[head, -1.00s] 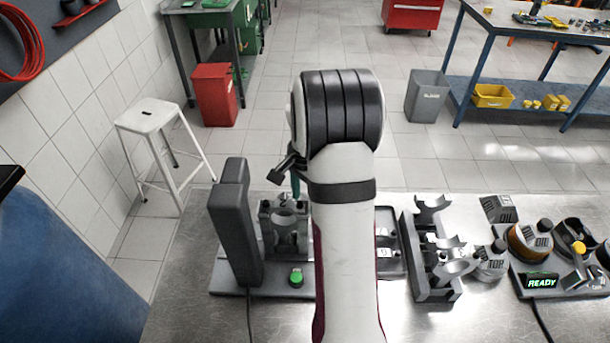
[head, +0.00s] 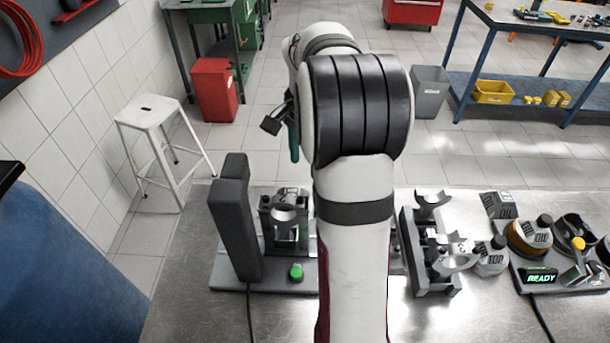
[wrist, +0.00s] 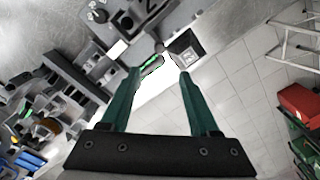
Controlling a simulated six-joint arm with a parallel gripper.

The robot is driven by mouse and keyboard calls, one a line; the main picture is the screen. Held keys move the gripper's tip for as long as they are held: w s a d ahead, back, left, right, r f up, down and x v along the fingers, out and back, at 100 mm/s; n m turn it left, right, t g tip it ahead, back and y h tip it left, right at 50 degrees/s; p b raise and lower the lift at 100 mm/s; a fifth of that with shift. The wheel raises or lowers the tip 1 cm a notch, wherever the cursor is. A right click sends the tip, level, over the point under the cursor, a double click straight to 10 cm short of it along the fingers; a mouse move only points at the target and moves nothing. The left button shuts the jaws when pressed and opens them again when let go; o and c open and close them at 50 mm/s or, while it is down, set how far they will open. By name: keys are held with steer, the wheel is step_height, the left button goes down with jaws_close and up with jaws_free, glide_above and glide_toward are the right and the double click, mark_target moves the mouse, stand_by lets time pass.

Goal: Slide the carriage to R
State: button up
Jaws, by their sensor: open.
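A grey block with a U-shaped cradle (head: 284,218), which looks like the carriage, stands on the grey fixture base (head: 235,275) beside a tall dark upright (head: 233,222). My arm hides the base's right part, and I cannot make out an R mark. My gripper shows only in part in the head view, with one teal finger (head: 294,145) above and behind the block. In the wrist view my gripper (wrist: 166,68) is open, with nothing clearly between its fingers. Fixture parts (wrist: 125,22) lie beyond the fingertips there.
A green button (head: 296,272) sits on the base's front. Right of my arm stand a rack of grey cradles (head: 435,250), bottles (head: 491,258) and a panel reading READY (head: 541,277). A white stool (head: 150,112) stands on the floor at left.

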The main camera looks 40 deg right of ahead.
step_height(320, 180, down, 15)
steer(key=shift+r, duration=0.2)
jaws_close()
stand_by(1.3)
